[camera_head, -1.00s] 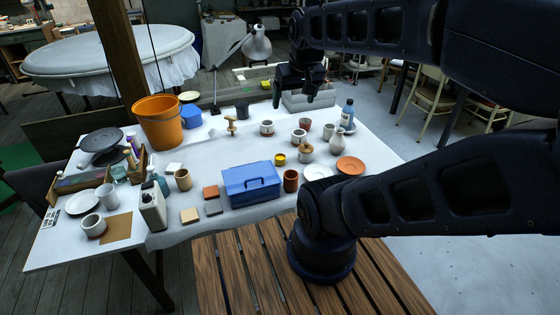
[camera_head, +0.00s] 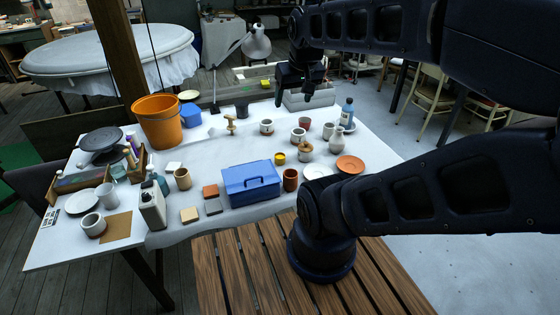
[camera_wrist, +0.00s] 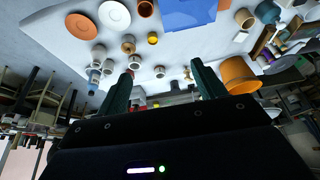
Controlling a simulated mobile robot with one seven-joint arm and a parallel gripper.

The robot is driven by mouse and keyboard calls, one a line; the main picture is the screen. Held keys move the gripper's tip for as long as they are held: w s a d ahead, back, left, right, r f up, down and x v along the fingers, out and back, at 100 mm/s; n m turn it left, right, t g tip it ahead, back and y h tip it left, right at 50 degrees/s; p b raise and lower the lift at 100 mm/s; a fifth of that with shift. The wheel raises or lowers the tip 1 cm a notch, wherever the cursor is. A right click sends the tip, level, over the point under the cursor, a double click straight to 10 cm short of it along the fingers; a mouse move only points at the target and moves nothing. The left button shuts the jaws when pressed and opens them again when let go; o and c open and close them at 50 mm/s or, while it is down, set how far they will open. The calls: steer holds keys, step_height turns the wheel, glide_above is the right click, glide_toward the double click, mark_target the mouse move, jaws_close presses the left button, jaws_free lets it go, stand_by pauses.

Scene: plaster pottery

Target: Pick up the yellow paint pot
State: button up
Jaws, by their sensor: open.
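The yellow paint pot (camera_head: 280,159) is a small round pot on the white-covered table, just right of the blue toolbox. It also shows in the wrist view (camera_wrist: 153,38), near the top middle, upside down in that picture. My gripper (camera_head: 308,94) is high over the far side of the table, beyond the pot and apart from it. In the wrist view my two dark green fingers (camera_wrist: 163,88) are spread wide with nothing between them in grip. The pot lies beyond the fingertips there.
Close to the pot stand the blue toolbox (camera_head: 250,183), a brown cup (camera_head: 290,180) and a lidded pot with a tan top (camera_head: 305,151). White mugs (camera_head: 298,136), a vase (camera_head: 337,140) and an orange plate (camera_head: 350,165) stand to the right.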

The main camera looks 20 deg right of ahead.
steer(key=n+g+h, duration=0.5)
steer(key=n, duration=1.3)
glide_above(280, 156)
steer(key=s+a, duration=0.2)
steer(key=a, duration=0.3)
step_height(280, 156, down, 32)
steer(key=shift+y, duration=0.3)
steer(key=shift+x, duration=5.45)
steer(key=shift+w+d, duration=0.1)
steer(key=shift+w, duration=0.1)
steer(key=c, duration=1.1)
